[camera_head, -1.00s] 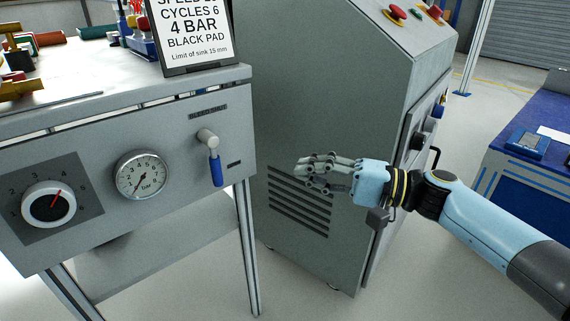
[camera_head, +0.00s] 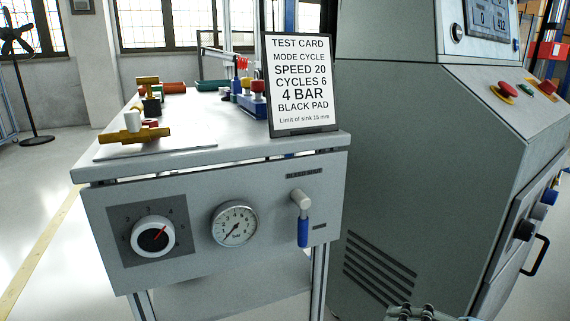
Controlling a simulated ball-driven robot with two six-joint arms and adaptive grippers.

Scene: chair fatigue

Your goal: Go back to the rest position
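Only the top of my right gripper (camera_head: 420,312) shows, at the bottom edge of the head view, in front of the grey cabinet. Its fingers are mostly cut off, so I cannot tell whether it is open or shut. It is apart from the bench panel's controls. My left gripper is not in view. On the panel, the blue-handled valve (camera_head: 302,228) hangs straight down. The pressure gauge (camera_head: 234,224) has its needle towards the lower left. The black knob (camera_head: 153,236) has a red pointer towards the upper right.
The test card (camera_head: 302,85) stands on the bench top (camera_head: 195,152), with brass and coloured fittings behind it. The grey cabinet (camera_head: 420,170) stands close on the right, with red and green buttons and a screen. Open floor lies left, with a fan (camera_head: 27,80).

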